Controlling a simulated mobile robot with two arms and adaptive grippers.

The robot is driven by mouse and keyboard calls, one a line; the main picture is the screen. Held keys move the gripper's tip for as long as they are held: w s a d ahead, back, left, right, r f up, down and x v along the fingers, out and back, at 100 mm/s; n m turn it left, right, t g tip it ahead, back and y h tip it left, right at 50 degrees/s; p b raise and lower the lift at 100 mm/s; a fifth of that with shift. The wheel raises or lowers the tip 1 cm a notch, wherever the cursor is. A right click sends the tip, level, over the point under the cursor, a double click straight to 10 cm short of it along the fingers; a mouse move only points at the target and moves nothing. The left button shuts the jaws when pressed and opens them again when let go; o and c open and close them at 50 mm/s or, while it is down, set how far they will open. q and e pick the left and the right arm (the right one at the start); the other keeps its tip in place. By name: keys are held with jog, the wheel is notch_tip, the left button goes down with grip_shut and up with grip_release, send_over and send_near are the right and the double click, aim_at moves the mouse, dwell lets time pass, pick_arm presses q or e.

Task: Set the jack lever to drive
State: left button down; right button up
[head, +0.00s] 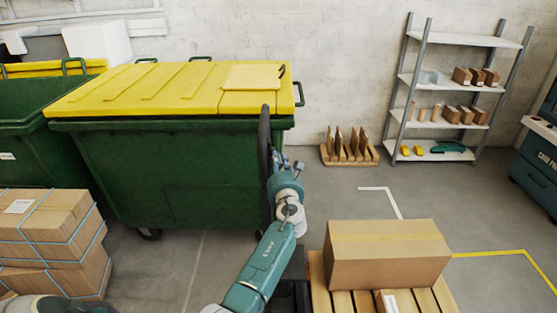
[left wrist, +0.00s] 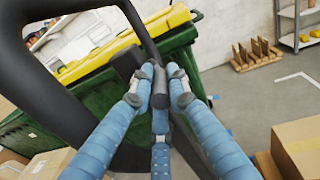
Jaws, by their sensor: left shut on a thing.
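The pallet jack's black looped handle (head: 265,150) stands upright in front of the green bin, seen nearly edge-on in the head view. In the left wrist view the same handle (left wrist: 72,108) fills the left side as a thick black loop. The jack lever (left wrist: 159,88), a short dark rod, sits inside the loop. My left gripper (left wrist: 160,78) has its blue fingers closed around it. In the head view my left gripper (head: 279,167) is at the handle's right side, and the lever is hidden there. My right gripper is out of view.
A large green bin (head: 185,180) with a yellow lid stands close behind the handle. A cardboard box (head: 385,253) on a wooden pallet (head: 316,268) is at the right. Strapped boxes (head: 45,235) are at the left. A shelf (head: 455,85) stands at the back wall.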

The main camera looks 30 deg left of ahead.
pick_arm(q)
jog(key=c, duration=1.9)
grip_release()
jog(key=shift+f, duration=0.35)
jog(key=shift+c, duration=0.2)
jog(key=shift+r, duration=0.15)
jog(key=v, duration=1.2)
